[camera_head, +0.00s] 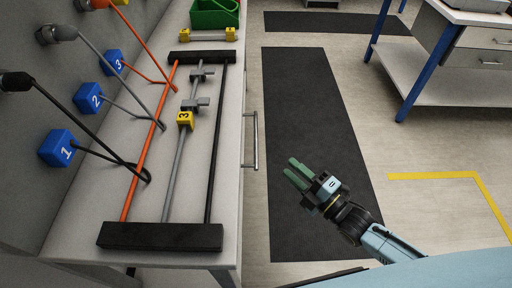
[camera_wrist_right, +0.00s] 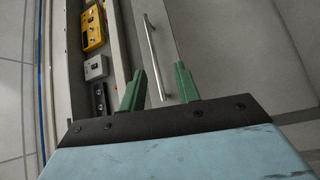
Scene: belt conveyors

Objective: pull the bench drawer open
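The bench drawer's metal bar handle (camera_head: 255,140) stands out from the right side of the bench. No open gap shows at the drawer, though its front is seen almost edge-on in the head view. My right gripper (camera_head: 290,168) has green fingers and is right of the handle, apart from it, over the dark floor mat. In the right wrist view the fingers (camera_wrist_right: 158,78) are spread with nothing held. The handle (camera_wrist_right: 152,52) appears ahead, in line with the gap between them. My left gripper is not in view.
A black mat (camera_head: 315,110) covers clear floor beside the bench. Another blue-legged bench (camera_head: 440,80) stands at upper right.

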